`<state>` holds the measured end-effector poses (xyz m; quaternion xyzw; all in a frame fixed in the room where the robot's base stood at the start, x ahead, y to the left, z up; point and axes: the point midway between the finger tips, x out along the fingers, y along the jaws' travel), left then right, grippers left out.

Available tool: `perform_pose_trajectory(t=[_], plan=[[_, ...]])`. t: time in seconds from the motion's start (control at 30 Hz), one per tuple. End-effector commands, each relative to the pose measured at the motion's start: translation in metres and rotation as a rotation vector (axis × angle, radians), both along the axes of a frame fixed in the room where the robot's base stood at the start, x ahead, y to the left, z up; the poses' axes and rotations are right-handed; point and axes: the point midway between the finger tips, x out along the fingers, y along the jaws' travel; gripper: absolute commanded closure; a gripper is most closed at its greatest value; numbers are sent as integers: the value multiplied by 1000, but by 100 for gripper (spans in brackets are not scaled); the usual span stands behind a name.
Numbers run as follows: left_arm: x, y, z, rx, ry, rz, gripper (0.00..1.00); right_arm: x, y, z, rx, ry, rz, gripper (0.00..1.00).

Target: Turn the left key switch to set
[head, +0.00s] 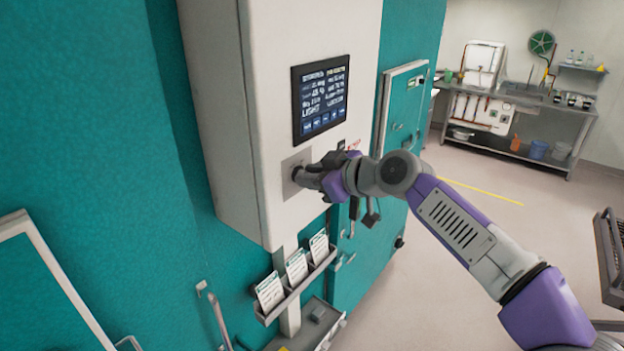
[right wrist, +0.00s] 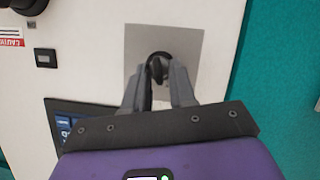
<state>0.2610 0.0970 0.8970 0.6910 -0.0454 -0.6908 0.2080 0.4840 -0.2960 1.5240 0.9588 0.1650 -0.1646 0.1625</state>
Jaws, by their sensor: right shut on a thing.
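The left key switch (right wrist: 157,62) is a dark round knob on a square grey plate (right wrist: 189,42) on the white control box front. In the head view the plate (head: 289,187) sits below the display, and my gripper mostly hides the switch. My right gripper (head: 302,176) reaches in from the right, up against the plate. In the right wrist view my gripper (right wrist: 160,78) has its two grey fingers closed on either side of the knob. I cannot read the switch's set position. My left gripper is not in view.
The white control box (head: 215,120) carries a lit display (head: 322,97) above the switch. A card rack (head: 292,295) hangs below it. In the right wrist view a small black square part (right wrist: 46,58) and a caution label (right wrist: 11,37) lie to the left. Open floor lies to the right.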

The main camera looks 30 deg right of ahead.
Motion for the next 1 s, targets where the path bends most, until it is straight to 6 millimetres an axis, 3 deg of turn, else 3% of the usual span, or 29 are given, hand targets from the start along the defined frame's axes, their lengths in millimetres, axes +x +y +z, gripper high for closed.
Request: perform_pose_trajectory(t=[0.6, 1.0], plan=[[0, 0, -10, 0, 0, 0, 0, 3, -7, -1, 516, 216, -3, 100], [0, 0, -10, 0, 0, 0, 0, 4, -9, -2, 704, 293, -2, 100]])
